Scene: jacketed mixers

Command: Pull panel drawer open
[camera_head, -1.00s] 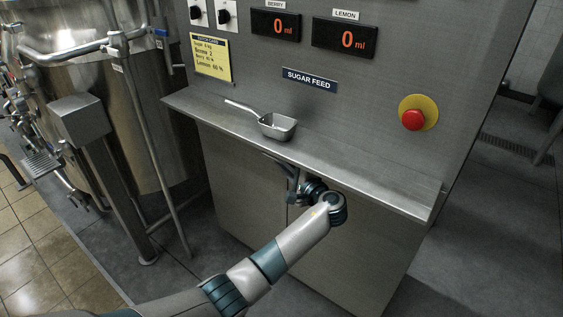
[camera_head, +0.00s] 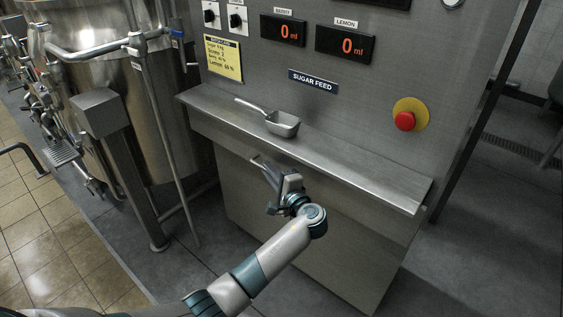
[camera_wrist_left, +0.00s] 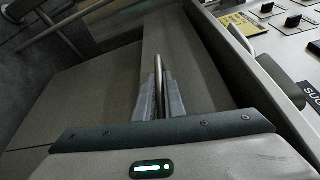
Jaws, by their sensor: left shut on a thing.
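The panel drawer (camera_head: 225,133) is a grey metal front in the feed panel, just under its shelf. Its lower edge seems to stand out from the cabinet face below, though how far is hard to tell. A thin bar handle (camera_head: 258,162) sticks out from the front. My left gripper (camera_head: 268,172) is at this handle, with my arm reaching up from below. In the left wrist view, the fingers (camera_wrist_left: 160,95) are closed around the handle bar (camera_wrist_left: 158,72), with the grey drawer front (camera_wrist_left: 185,55) beyond. My right gripper is not in view.
A metal scoop (camera_head: 283,123) lies on the shelf (camera_head: 350,171) above the drawer. A red stop button (camera_head: 405,121) is on the panel at right. A steel tank (camera_head: 100,60) with pipes and a post (camera_head: 135,190) stands at left. The floor (camera_head: 215,250) before the cabinet looks clear.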

